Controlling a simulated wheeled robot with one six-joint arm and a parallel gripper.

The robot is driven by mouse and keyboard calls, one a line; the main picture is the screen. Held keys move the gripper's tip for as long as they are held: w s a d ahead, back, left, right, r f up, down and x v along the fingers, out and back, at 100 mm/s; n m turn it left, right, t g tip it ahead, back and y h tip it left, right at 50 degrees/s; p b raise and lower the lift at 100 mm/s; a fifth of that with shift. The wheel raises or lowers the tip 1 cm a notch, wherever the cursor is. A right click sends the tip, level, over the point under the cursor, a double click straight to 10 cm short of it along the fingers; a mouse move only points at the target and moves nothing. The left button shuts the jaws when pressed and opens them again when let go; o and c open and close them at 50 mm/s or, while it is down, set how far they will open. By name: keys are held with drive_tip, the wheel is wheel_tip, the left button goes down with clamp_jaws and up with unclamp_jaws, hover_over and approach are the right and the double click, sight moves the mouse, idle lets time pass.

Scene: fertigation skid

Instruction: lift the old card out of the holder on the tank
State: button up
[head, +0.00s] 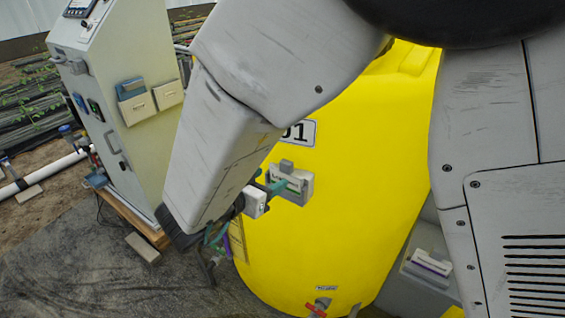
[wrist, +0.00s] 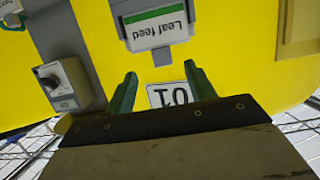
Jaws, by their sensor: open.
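The yellow tank (head: 345,235) fills the middle of the head view. On its face is a grey holder (head: 305,188) with a white card (head: 285,180) in it. In the wrist view the card (wrist: 157,29) is upside down, reads "Leaf feed" and has a green stripe; the holder (wrist: 158,55) grips its edge. My gripper (wrist: 162,76) has two green fingers spread apart with nothing between them. The fingers point toward the holder and look short of the card. In the head view my arm hides most of my gripper (head: 272,187).
An "01" label (wrist: 168,95) is near my fingers. A cabinet (head: 125,60) with beige pockets stands left. Another holder with a purple-striped card (head: 432,263) is at right.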

sight(284, 167)
drive_tip(key=x, duration=0.7)
drive_tip(key=shift+w+r, duration=0.2)
drive_tip(key=shift+r, duration=0.2)
drive_tip(key=c, duration=1.1)
